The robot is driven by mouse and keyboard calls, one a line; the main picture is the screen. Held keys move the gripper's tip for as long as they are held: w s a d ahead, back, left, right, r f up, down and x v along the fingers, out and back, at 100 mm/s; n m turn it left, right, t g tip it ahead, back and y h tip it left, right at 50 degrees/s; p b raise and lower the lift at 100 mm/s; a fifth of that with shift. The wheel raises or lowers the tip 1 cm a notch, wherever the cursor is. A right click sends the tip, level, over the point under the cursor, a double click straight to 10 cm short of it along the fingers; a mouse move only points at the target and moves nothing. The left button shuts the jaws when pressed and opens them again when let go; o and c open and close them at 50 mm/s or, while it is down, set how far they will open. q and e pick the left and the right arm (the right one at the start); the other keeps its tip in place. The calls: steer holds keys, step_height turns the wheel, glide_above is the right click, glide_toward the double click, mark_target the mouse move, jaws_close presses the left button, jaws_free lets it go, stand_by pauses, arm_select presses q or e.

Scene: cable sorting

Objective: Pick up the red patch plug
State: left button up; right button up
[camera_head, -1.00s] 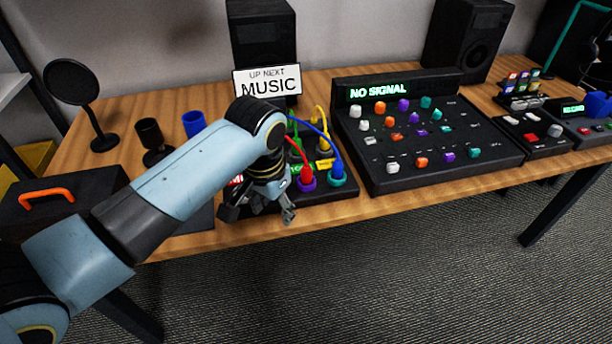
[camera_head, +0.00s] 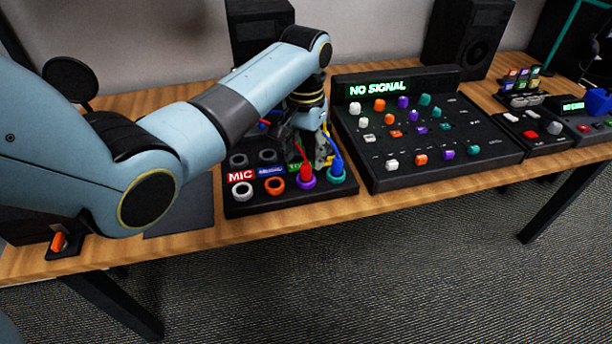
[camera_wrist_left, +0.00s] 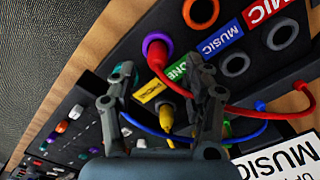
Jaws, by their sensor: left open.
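The red patch plug (camera_head: 306,172) stands in a purple-ringed socket at the front of the black patch panel (camera_head: 245,208). In the left wrist view the red plug (camera_wrist_left: 157,48) sits just beyond my fingertips, and its red cable runs off to the right. My left gripper (camera_head: 314,158) is open, pointing down over the panel, just behind the red plug. In the left wrist view its two fingers (camera_wrist_left: 161,75) are spread, with a yellow plug (camera_wrist_left: 157,64) showing between them. My right gripper is not in view.
A blue plug (camera_head: 337,168) in a teal-ringed socket stands right beside the red one. Empty ringed sockets (camera_head: 242,190) lie to the left. The mixer (camera_head: 440,175) with coloured knobs stands close on the right. A blue cable (camera_wrist_left: 150,130) crosses near my fingers.

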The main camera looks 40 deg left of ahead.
mark_target(306, 166)
arm_select(q)
step_height(306, 166, down, 4)
steer(key=shift+s+d+f, duration=0.1)
steer(key=shift+s+d, duration=0.05)
jaws_close()
stand_by(0.3)
